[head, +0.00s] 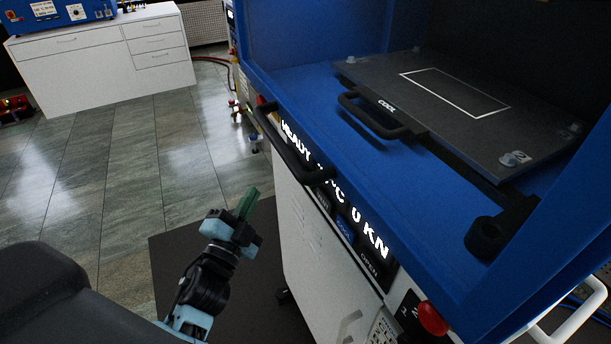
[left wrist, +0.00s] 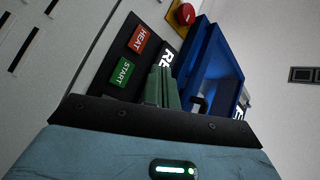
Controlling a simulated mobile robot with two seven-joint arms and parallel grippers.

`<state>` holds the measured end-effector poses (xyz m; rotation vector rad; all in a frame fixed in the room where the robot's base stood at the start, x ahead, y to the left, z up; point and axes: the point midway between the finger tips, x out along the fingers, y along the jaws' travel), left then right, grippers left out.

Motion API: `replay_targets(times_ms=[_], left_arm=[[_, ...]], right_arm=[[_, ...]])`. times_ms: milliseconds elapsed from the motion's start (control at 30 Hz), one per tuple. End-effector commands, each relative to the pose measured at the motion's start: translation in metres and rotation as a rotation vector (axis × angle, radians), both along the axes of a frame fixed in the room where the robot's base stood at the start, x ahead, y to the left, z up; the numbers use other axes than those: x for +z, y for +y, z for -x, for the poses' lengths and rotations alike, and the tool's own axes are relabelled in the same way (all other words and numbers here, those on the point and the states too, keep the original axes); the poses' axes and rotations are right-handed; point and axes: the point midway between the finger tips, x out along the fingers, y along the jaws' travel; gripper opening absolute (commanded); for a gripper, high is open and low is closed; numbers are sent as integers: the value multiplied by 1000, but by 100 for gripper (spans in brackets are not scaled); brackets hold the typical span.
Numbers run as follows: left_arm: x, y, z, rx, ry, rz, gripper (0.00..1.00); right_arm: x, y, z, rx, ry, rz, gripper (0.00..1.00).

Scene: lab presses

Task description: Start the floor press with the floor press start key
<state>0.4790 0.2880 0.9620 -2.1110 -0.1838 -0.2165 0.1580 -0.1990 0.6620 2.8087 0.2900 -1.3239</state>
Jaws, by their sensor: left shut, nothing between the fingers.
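The floor press is a blue frame (head: 390,160) on a white cabinet with a lit display (head: 335,190) reading READY and 0 KN. In the left wrist view its green START key (left wrist: 124,73) sits below the red HEAT key (left wrist: 138,39). The START key cannot be made out in the head view. My left gripper (head: 248,203) has green fingers, shut and empty, left of the press front. In the left wrist view its fingertips (left wrist: 165,72) are right of the START key, apart from it in the picture; their distance from the panel is unclear. My right gripper is not in view.
A black bar handle (head: 292,150) sticks out at the press front, above my left gripper. A red stop button (head: 433,318) sits low on the front. Inside lies a dark plate (head: 460,115) marked COOL. A white cabinet (head: 90,65) stands back left; tiled floor between is clear.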

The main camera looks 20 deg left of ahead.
Motion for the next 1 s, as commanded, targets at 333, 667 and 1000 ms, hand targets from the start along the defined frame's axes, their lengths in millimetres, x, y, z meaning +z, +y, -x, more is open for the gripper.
replay_targets(times_ms=[333,667,1000], left_arm=[[0,-19,-21,-1,0,3,0],[-2,-46,-51,0,1,2,0],[-1,-58,-65,0,1,0,0]], right_arm=[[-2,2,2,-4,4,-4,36],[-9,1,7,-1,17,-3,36],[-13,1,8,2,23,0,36]])
